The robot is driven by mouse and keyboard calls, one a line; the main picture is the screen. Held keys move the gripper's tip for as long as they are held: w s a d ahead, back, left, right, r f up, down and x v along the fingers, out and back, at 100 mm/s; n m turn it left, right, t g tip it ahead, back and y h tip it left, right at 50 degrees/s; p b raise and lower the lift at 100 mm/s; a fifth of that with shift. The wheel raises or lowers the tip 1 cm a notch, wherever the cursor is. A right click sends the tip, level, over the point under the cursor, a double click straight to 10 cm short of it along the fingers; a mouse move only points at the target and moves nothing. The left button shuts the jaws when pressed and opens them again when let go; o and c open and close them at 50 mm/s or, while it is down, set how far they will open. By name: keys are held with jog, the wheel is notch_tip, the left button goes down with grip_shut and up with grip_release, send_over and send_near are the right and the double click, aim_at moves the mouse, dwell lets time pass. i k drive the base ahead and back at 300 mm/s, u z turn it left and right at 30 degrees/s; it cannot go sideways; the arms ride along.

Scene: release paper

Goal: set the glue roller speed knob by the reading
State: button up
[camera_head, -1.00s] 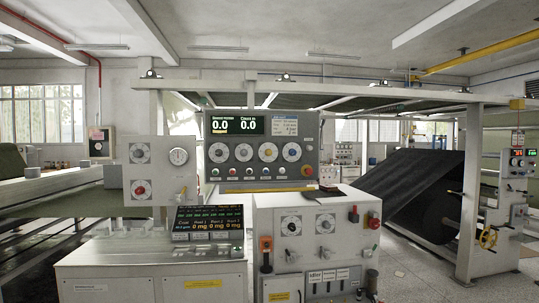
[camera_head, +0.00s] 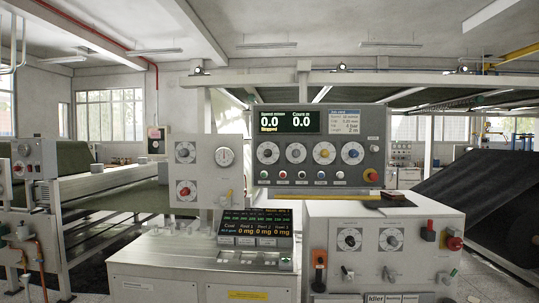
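A grey control panel (camera_head: 381,139) stands in the middle, above the cabinets. Its dark display (camera_head: 288,121) reads 0.0 and 0.0 with a small yellow line of text. Below it is a row of several round dials, among them a white-centred one (camera_head: 267,153), a yellow-centred one (camera_head: 324,153) and a blue-centred one (camera_head: 352,153). More dials sit on a white box (camera_head: 206,159) at the left and on the front right cabinet (camera_head: 322,279). The labels are too small to tell which is the glue roller speed knob. My gripper is out of view.
A blue and white card (camera_head: 349,124) is beside the display. A sloped screen (camera_head: 257,222) tops the front left cabinet (camera_head: 130,274). Another machine (camera_head: 38,220) stands at the far left. A black roll of material (camera_head: 490,205) is at the right.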

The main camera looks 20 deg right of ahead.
aim_at(325, 153)
jog(key=u, duration=0.25)
jog(key=i, duration=1.2)
jog(key=z, duration=0.9)
jog(key=i, duration=1.2)
jog(key=z, duration=1)
